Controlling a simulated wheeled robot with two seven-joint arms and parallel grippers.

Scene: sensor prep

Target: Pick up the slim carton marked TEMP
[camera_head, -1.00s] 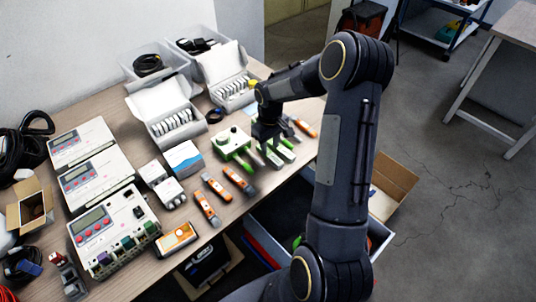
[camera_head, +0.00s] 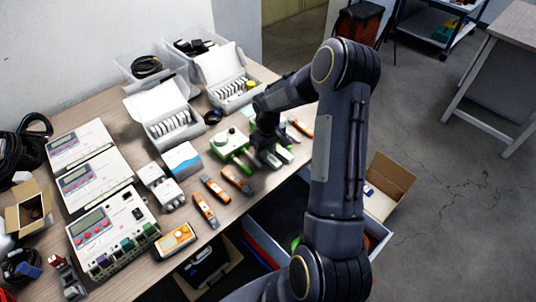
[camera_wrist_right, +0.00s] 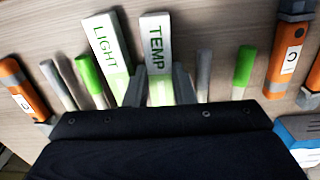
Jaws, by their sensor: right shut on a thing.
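The slim white carton marked TEMP (camera_wrist_right: 157,45) lies in the right wrist view, with green lower down. My right gripper (camera_wrist_right: 162,88) is shut on it, one finger along each side. In the head view my right gripper (camera_head: 268,155) is low over the table, and its fingers and the carton are partly hidden by the wrist. A similar carton marked LIGHT (camera_wrist_right: 106,48) lies just left of the TEMP one in the wrist view. I cannot tell whether the TEMP carton touches the table. My left gripper is not in view.
Green-capped probes (camera_wrist_right: 90,75) and orange meters (camera_wrist_right: 288,50) lie close on both sides. A green-trimmed device (camera_head: 230,141) stands left of the gripper in the head view. White open boxes (camera_head: 166,113) and grey instruments (camera_head: 97,228) fill the table's left and back.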

